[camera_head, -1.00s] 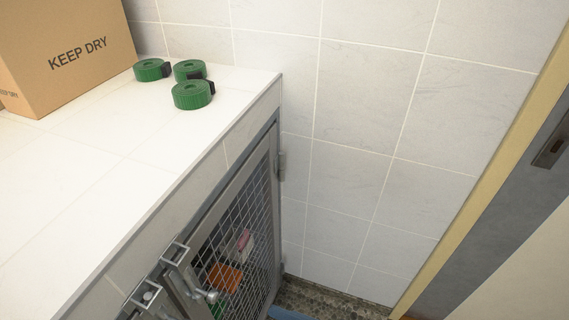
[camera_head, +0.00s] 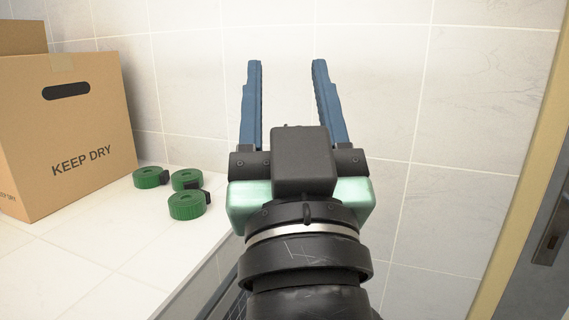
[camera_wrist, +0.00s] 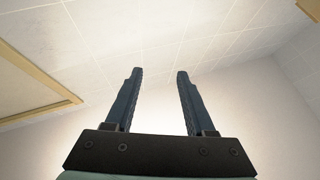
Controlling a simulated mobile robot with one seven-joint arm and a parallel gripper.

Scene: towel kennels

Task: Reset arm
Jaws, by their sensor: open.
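My gripper (camera_head: 285,68) is raised in the middle of the head view, its two blue fingers pointing up and spread apart. Nothing is between them. The wrist view also shows my gripper (camera_wrist: 158,75) open and empty, against pale tiles and a bright wall. My arm below it covers most of the kennel front in the head view.
A cardboard box (camera_head: 75,135) marked KEEP DRY stands on the white tiled counter (camera_head: 95,245) at left. Several green rolls, one of them a front roll (camera_head: 186,206), lie beside it. A tiled wall (camera_head: 440,90) is behind; a door frame (camera_head: 520,215) is at right.

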